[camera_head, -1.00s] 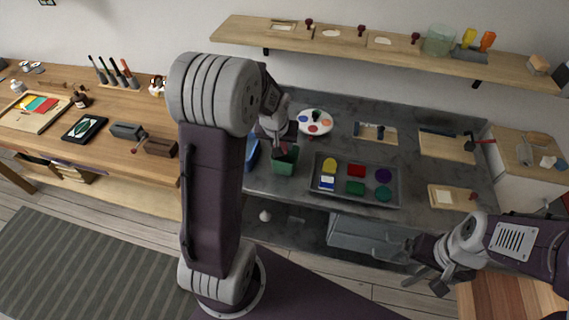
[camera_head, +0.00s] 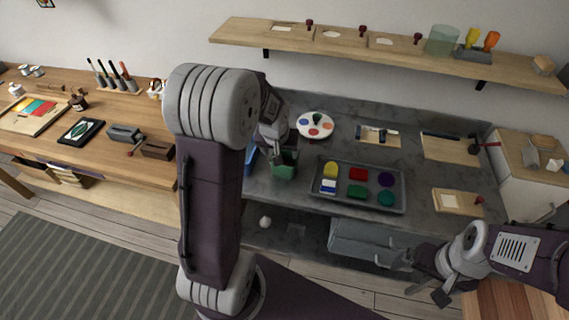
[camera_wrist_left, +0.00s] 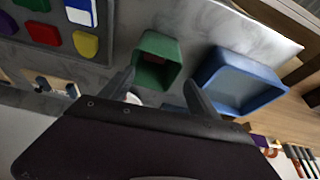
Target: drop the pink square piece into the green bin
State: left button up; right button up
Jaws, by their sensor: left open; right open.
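The green bin (camera_head: 284,171) stands on the grey worktop, left of the tray, and also shows in the left wrist view (camera_wrist_left: 146,75). A small reddish-pink piece (camera_wrist_left: 155,58) lies inside it; its exact shape is hard to tell. My left gripper (camera_head: 283,153) is over the bin, largely hidden by my own arm in the head view. In the left wrist view its fingers (camera_wrist_left: 160,93) are spread apart with nothing between them, on either side of the bin's near part. My right gripper (camera_head: 427,291) is open and empty at the lower right, in front of the worktop.
A grey tray (camera_head: 350,202) with several coloured pieces lies right of the bin. A blue container (camera_wrist_left: 235,82) stands close beside the bin. A paint palette (camera_head: 315,125) lies behind. A wooden shelf (camera_head: 350,50) runs along the wall above.

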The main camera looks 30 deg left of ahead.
pick_arm(q)
jog(key=v, duration=0.8)
jog(key=shift+p, duration=0.35)
jog(key=s+d+f+m+g, duration=0.1)
jog(key=s+d+f, duration=0.3)
jog(key=s, duration=0.3)
jog(key=s+d+f+m+g+h+p, duration=0.1)
jog(key=s+d+f+m+g, duration=0.1)
jog(key=s+d+f, duration=0.2)
jog(key=s+d, duration=0.1)
jog(key=s, duration=0.2)
jog(key=shift+d+m+h, duration=0.2)
jog(key=shift+m+h, duration=0.1)
dwell(0.8)
